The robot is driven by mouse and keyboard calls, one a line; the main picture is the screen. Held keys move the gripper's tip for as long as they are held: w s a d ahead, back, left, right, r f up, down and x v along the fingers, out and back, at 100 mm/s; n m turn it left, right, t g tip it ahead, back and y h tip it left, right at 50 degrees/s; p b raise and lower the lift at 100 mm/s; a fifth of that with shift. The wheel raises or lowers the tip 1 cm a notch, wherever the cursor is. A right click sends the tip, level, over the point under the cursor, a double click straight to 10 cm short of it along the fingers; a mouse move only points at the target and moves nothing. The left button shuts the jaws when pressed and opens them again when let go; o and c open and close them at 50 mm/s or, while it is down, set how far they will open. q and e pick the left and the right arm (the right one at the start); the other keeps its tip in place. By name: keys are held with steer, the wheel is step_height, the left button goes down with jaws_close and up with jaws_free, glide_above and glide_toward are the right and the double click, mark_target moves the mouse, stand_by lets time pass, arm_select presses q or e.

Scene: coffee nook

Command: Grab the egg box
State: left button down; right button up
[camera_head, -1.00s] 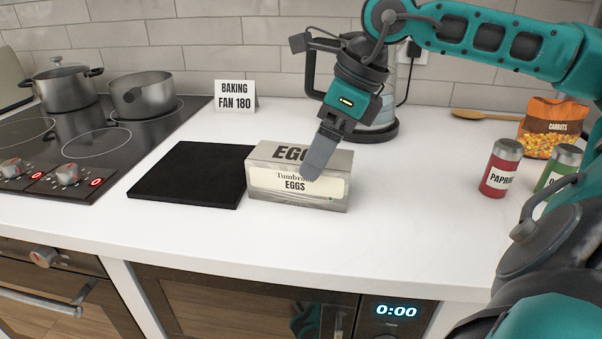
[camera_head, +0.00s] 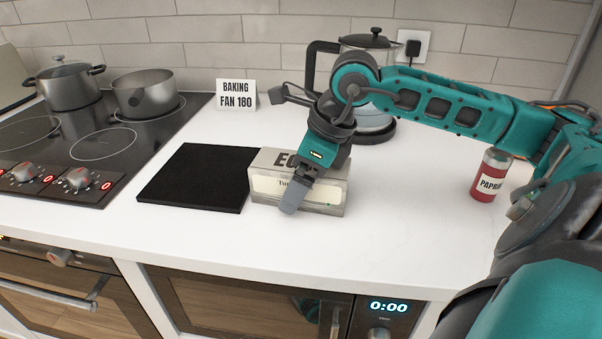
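The egg box (camera_head: 328,192) is a grey carton with a cream label, upright on the white counter. It stands just right of the black square mat. My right gripper (camera_head: 293,199) comes in from the right and points down at the box. One grey finger crosses in front of the box's front face and hides part of the lettering. I see the gripper from the side, so its opening and any contact with the box cannot be made out. My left gripper is not in view.
A kettle (camera_head: 368,45) stands behind my arm. A paprika jar (camera_head: 491,176) is at the right. Counter in front of the box is clear.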

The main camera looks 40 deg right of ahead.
steer(key=shift+w+f, duration=0.1)
steer(key=shift+f, duration=0.1)
steer(key=shift+c, duration=0.3)
steer(key=c, duration=1)
steer(key=shift+c, duration=0.4)
steer(key=shift+r, duration=0.2)
